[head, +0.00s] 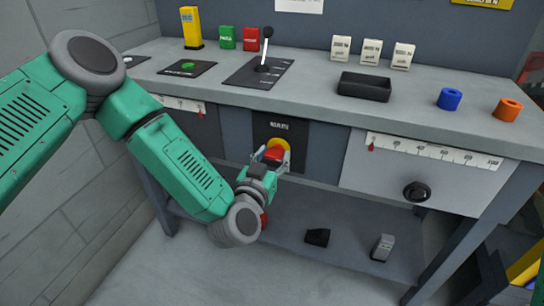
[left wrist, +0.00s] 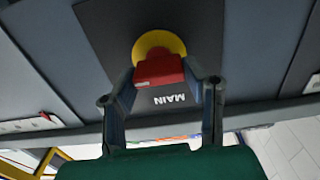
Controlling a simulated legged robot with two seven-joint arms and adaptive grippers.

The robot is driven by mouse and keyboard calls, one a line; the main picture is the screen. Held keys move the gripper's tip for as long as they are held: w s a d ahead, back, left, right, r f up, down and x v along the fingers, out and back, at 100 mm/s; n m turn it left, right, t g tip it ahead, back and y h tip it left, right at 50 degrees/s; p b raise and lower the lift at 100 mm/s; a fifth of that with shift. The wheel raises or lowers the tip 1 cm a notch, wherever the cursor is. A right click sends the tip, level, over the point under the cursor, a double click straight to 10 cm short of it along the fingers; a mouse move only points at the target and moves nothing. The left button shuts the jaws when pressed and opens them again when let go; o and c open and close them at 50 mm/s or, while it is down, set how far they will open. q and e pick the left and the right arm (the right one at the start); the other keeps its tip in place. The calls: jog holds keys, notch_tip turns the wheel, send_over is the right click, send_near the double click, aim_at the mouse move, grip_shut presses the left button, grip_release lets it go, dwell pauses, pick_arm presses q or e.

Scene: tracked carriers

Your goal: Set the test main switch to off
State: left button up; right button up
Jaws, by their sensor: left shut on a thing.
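The main switch has a red handle (head: 274,154) on a yellow disc (head: 285,144), set in a dark plate (head: 297,133) on the bench front. In the left wrist view the red handle (left wrist: 158,68) sticks out toward me, with the word MAIN upside down on the plate (left wrist: 195,65) near it. My left gripper (head: 268,160) is at the switch, its fingers on either side of the handle and shut on it. The fingers hide part of the handle, and I cannot tell which setting it points to. My right gripper is not in view.
A panel with a scale and black knob (head: 417,191) is to the right. Small blocks lie on the lower shelf (head: 345,246).

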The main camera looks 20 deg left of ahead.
pick_arm(q)
jog(key=shift+s+f+n, duration=0.1)
jog(key=shift+n, duration=0.2)
jog(key=n+p, duration=0.1)
jog(key=n, duration=0.1)
jog(key=shift+a+f+n, duration=0.1)
jog(key=shift+n, duration=0.3)
jog(key=n+p, duration=0.1)
jog(key=n, duration=0.3)
jog(key=shift+f+n, duration=0.1)
jog(key=shift+n, duration=0.2)
jog(key=n, duration=0.4)
jog(key=shift+a+f, duration=0.1)
jog(key=shift+f, duration=0.05)
jog(key=n, duration=0.5)
jog(key=shift+s+f+n, duration=0.1)
jog(key=shift+f+n, duration=0.05)
jog(key=shift+n, duration=0.15)
jog(key=o, duration=1)
jog(key=shift+o, duration=0.7)
